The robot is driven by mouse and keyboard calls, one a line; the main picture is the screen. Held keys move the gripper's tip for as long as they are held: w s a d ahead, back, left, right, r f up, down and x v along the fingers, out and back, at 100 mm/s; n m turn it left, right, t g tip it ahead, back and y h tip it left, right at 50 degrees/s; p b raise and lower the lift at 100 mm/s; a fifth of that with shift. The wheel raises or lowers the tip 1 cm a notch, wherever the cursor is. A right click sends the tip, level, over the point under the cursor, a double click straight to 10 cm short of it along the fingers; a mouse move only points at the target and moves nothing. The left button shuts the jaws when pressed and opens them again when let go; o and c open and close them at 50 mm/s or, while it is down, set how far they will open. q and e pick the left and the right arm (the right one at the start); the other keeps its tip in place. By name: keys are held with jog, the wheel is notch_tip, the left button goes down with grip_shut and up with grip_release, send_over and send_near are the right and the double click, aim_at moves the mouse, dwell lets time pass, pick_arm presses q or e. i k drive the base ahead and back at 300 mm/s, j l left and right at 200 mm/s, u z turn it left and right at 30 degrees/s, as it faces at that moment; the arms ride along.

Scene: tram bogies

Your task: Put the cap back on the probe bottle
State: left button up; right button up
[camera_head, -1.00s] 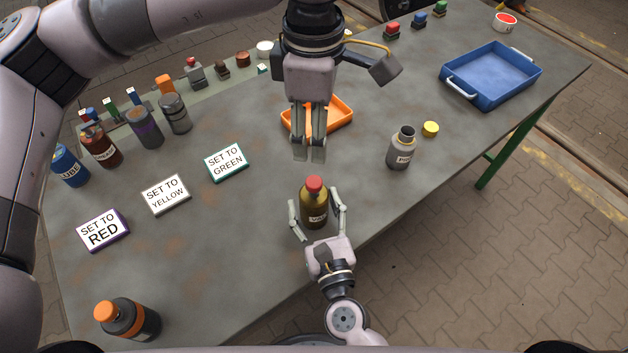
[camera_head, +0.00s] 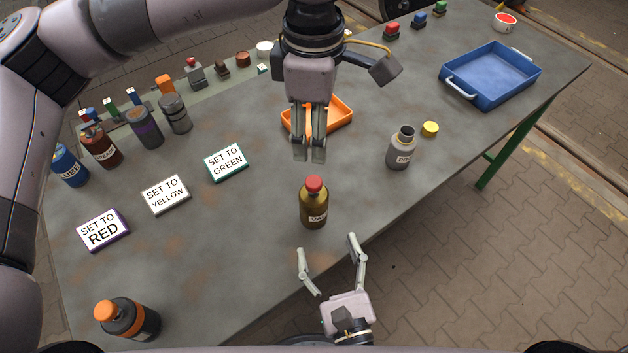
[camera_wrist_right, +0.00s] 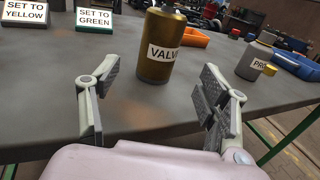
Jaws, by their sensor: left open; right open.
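The probe bottle (camera_head: 400,150) is grey with a dark open neck and stands upright on the table, right of centre. In the right wrist view its label (camera_wrist_right: 256,62) is partly readable. A yellow cap (camera_head: 430,129) lies on the table just behind and right of it. A brown valve bottle (camera_head: 314,206) with a red cap stands upright near the front edge. My right gripper (camera_head: 327,244) is open and empty, in front of the valve bottle and apart from it. My left gripper (camera_head: 311,155) is open, pointing down above the table behind the valve bottle, with its fingers close together.
An orange tray (camera_head: 335,119) lies behind my left gripper. A blue tray (camera_head: 491,103) is at the right end. Three "SET TO" signs, including the green one (camera_head: 226,162), lie at left. A dark bottle with orange cap (camera_head: 128,319) stands front left. The table between the valve and probe bottles is clear.

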aim_at(402, 144)
jog(key=k+l, duration=0.2)
jog(key=k, duration=0.3)
jog(key=k+l, duration=0.2)
jog(key=k, duration=0.25)
jog(key=k+l, duration=0.15)
jog(key=k, duration=0.35)
